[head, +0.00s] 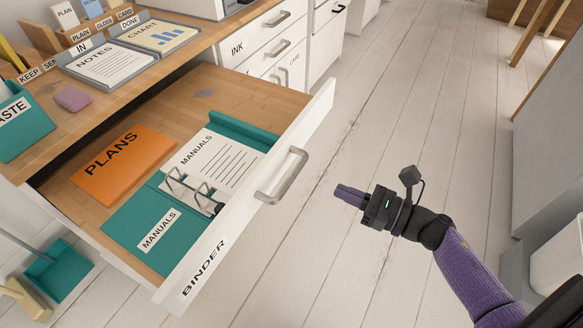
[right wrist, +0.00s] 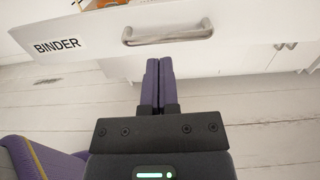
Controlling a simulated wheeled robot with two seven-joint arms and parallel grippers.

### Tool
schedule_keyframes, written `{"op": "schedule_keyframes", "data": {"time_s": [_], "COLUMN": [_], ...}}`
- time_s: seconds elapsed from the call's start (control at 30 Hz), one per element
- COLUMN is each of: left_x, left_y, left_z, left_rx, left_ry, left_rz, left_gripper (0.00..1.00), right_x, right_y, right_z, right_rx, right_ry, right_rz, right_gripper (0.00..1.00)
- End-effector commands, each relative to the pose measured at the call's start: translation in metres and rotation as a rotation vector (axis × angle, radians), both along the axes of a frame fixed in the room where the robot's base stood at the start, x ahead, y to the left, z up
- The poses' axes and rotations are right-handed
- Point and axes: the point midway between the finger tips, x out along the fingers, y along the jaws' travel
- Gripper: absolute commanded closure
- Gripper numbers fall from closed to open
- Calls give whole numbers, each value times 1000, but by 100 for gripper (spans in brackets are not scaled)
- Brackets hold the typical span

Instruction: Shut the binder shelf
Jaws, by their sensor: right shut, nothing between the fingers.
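The binder shelf (head: 318,120) is a wide drawer with a white front labelled BINDER, pulled out from under the wooden desk. Its metal bar handle (head: 284,178) is on the outer face; the handle also shows in the right wrist view (right wrist: 168,35). Inside lie an orange PLANS folder (head: 122,163) and an open teal MANUALS binder (head: 138,222) with metal rings and a white page. My right gripper (head: 345,194) is shut and empty, in front of the handle and apart from it; its fingers (right wrist: 159,80) point toward the drawer front. My left gripper is not in view.
The desk top (head: 135,82) holds NOTES (head: 105,65) and CHART (head: 157,37) papers, an eraser-like pink block (head: 73,98) and a teal bin (head: 20,125). White drawers (head: 268,50) stand beyond. A teal dustpan (head: 58,270) lies at lower left. The floor around my right gripper is clear.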

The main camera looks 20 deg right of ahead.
Motion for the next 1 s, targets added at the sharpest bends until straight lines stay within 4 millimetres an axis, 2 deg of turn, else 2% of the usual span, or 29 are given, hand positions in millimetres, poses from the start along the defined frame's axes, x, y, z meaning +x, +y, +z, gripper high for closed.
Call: {"op": "schedule_keyframes", "data": {"time_s": [0.6, 0.77, 1.0], "left_x": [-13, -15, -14], "left_y": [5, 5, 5], "left_z": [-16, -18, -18], "left_rx": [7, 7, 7], "left_ry": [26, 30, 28], "left_rz": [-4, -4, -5], "left_gripper": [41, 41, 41], "right_x": [94, 105, 107], "right_y": [74, 82, 84], "right_z": [0, 1, 1], "right_rx": [8, 9, 8], "right_ry": [3, 5, 5], "right_rz": [-4, -4, -5], "right_gripper": [100, 100, 100]}}
